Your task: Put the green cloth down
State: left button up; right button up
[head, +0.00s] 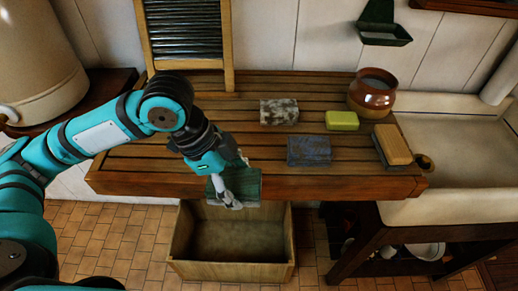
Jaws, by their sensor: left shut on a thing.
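The green cloth (247,185) is a dark green folded piece at the front edge of the slatted wooden table. My left gripper (232,196) is shut on it from the left, and its fingers cover part of it. The cloth overlaps the table's front edge in the head view; I cannot tell whether it touches the wood. My right gripper is not in view.
On the table (140,166) are a grey speckled block (279,112), a blue-grey block (309,151), a green soap (342,121), a wooden brush (393,145) and a brown pot (372,95). A washboard (186,35) stands behind. An open wooden crate (232,273) sits below.

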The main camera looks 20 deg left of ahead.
pick_arm(q)
jog(key=p, duration=0.4)
send_over(265, 154)
jog(key=s+a, duration=0.1)
jog(key=s, duration=0.1)
jog(key=shift+w+a+f, duration=0.1)
jog(key=shift+f, duration=0.5)
jog(key=shift+w+p, duration=0.4)
jog(key=shift+w, duration=0.5)
notch_tip(265, 154, down, 3)
jog(key=shift+r+p, duration=0.2)
jog(key=shift+p, duration=0.8)
jog(key=shift+s+f, duration=0.1)
jog(key=shift+f, duration=0.3)
jog(key=shift+f, duration=0.1)
jog(key=o, duration=1.3)
jog(key=shift+f, duration=0.1)
jog(key=shift+o, duration=0.5)
